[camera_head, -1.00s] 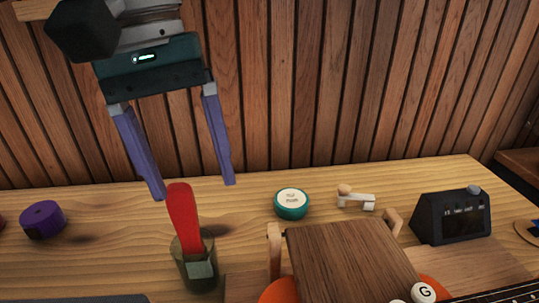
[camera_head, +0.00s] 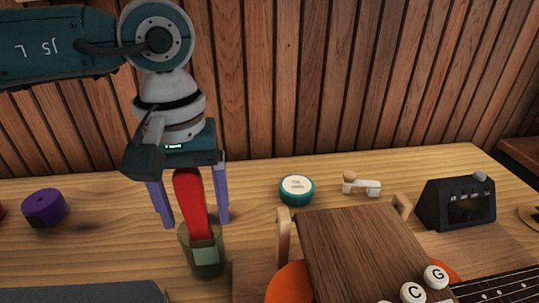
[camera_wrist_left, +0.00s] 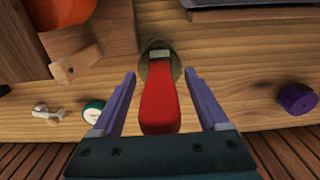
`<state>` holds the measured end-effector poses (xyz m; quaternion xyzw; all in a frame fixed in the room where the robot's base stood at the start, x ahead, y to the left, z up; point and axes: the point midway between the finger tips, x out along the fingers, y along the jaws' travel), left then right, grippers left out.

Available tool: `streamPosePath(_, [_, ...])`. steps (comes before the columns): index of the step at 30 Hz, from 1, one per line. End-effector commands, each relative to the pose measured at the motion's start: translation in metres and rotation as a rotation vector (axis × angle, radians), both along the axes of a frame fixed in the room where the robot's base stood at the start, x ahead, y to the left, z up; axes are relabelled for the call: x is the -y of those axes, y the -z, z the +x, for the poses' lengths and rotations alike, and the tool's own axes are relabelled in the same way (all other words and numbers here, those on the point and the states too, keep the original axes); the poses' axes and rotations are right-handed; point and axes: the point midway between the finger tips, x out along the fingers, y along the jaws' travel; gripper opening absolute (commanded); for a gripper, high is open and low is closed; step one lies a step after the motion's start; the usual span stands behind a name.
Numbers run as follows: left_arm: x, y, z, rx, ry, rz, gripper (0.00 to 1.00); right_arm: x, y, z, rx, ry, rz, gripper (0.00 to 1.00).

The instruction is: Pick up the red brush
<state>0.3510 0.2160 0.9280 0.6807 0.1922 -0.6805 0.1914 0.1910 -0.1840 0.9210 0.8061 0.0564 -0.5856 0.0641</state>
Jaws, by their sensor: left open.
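The red brush (camera_head: 190,200) stands upright, slightly tilted, in a small olive-brown cup (camera_head: 204,262) on the wooden bench. My left gripper (camera_head: 195,222) is open, with one purple finger on each side of the brush's red part in the head view. The left wrist view shows the red brush (camera_wrist_left: 160,106) between the two open fingers (camera_wrist_left: 160,76), with gaps on both sides. The cup (camera_wrist_left: 172,68) lies beyond the brush there. My right gripper is not in view.
A purple roll (camera_head: 45,207) lies at left. A green round tin (camera_head: 296,190), a small clamp-like tool (camera_head: 362,186) and a black device (camera_head: 456,204) stand at right. The slatted wall (camera_head: 330,90) rises behind.

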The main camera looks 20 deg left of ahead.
Motion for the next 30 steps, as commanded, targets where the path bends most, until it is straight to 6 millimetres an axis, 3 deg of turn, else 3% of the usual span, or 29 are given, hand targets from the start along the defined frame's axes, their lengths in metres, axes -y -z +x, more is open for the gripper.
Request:
streamPosePath(5, [0.0002, -0.0001, 0.0, 0.0, 0.0, 0.0, 0.75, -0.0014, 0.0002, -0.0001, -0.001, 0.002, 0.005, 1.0])
streamPosePath(25, [0.0001, -0.0005, 0.0, 0.001, -0.001, -0.001, 0.0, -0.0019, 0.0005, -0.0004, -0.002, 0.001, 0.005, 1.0])
streamPosePath(30, [0.0002, -0.0005, 0.0001, 0.001, -0.001, -0.001, 0.0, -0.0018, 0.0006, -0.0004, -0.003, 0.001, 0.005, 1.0])
